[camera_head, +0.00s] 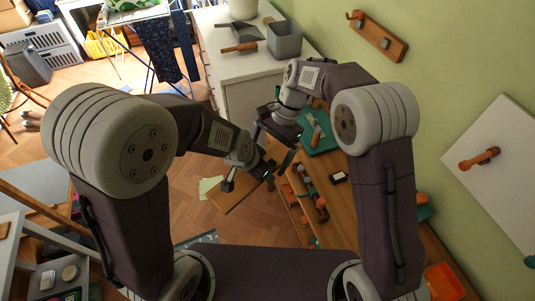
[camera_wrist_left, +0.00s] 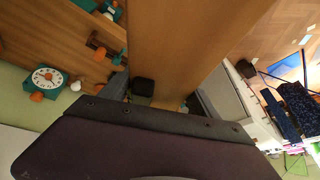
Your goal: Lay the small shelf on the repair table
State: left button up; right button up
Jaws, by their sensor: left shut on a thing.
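My left gripper (camera_head: 250,177) is shut on a flat wooden board, the small shelf (camera_head: 238,193). The shelf sticks out below the gripper in the head view, beside the left edge of a wooden table. In the left wrist view the shelf (camera_wrist_left: 185,35) is a broad brown plank running up from the gripper, whose fingers are mostly hidden. The wooden table (camera_head: 338,215), seemingly the repair table, runs along the green wall. My right gripper (camera_head: 277,138) hangs above the table's far end, close to the left one; its jaw opening is unclear.
Several orange and wooden items (camera_head: 318,205) lie on the table. A teal thing (camera_head: 322,138) lies at its far end. A teal clock (camera_wrist_left: 47,78) shows in the left wrist view. A white cabinet (camera_head: 245,75) stands beyond.

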jog(key=shift+f, duration=0.1)
jog(key=c, duration=1.4)
pick_arm(q)
jog(key=o, duration=1.7)
pick_arm(e)
jog(key=c, duration=0.3)
pick_arm(q)
jog(key=v, duration=1.1)
pick_arm(e)
jog(key=shift+s, duration=0.1)
pick_arm(q)
jog(key=shift+s+a+r, duration=0.1)
jog(key=shift+r, duration=0.4)
